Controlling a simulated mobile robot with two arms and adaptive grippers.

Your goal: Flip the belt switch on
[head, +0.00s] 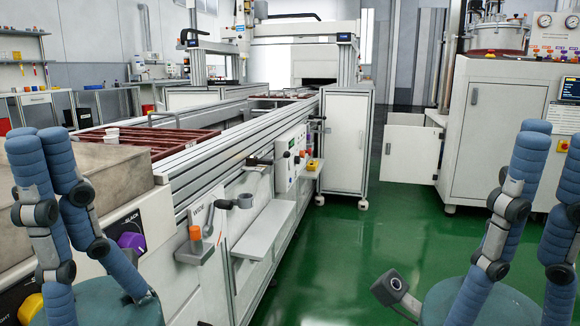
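The belt switch is not certain to my eye. Farther along, a white control box (289,158) carries small buttons and knobs, too small to read. My blue padded arm links stand upright at the left and right edges. I cannot make out fingertips of my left gripper among the left links, nor whether it is open. No fingers of my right gripper show. Neither arm touches the conveyor controls.
The conveyor (232,141) runs away along the left, with brown trays on it. A purple knob (131,243) and a yellow knob (30,308) sit on the near panel. A white shelf (264,230) juts out. The green floor (345,240) is clear. A white machine (490,130) stands right.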

